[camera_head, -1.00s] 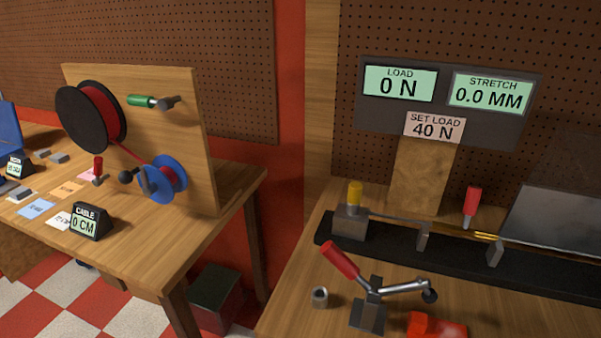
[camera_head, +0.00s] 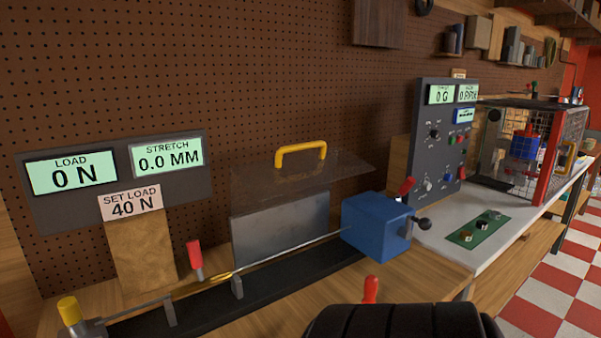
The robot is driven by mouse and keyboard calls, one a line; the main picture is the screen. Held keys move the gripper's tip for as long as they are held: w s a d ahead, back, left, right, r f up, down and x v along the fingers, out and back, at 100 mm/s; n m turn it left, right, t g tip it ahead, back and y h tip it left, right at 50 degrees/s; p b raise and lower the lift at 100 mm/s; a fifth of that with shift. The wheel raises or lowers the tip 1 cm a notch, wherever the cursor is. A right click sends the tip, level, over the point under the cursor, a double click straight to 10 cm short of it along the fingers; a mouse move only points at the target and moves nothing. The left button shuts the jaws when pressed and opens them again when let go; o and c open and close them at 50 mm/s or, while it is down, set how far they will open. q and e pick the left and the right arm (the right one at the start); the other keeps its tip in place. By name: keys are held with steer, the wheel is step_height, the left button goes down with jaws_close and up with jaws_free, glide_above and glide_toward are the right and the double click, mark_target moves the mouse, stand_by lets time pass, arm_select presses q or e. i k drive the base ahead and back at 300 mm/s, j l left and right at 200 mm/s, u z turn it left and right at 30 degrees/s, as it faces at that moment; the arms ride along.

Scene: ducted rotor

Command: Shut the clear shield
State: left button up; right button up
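The clear shield (camera_head: 335,170) is a see-through panel with a yellow handle (camera_head: 301,153) on it. It is raised, jutting out nearly level above the upright grey plate (camera_head: 281,228) behind the stretch rig. The rig's rod (camera_head: 290,252) and black rail (camera_head: 262,294) lie uncovered below, running to a blue block (camera_head: 377,226). Neither gripper shows. A dark, ridged, rounded shape fills the bottom edge right of the middle; it may be part of my arm, but I cannot tell which part.
Displays at the left read LOAD 0 N (camera_head: 72,173) and STRETCH 0.0 MM (camera_head: 167,156). At right are a grey control panel (camera_head: 440,150) and a mesh cage (camera_head: 570,130). Air in front of the shield looks free.

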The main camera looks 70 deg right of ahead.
mark_target(280, 152)
steer(key=z, duration=2.7)
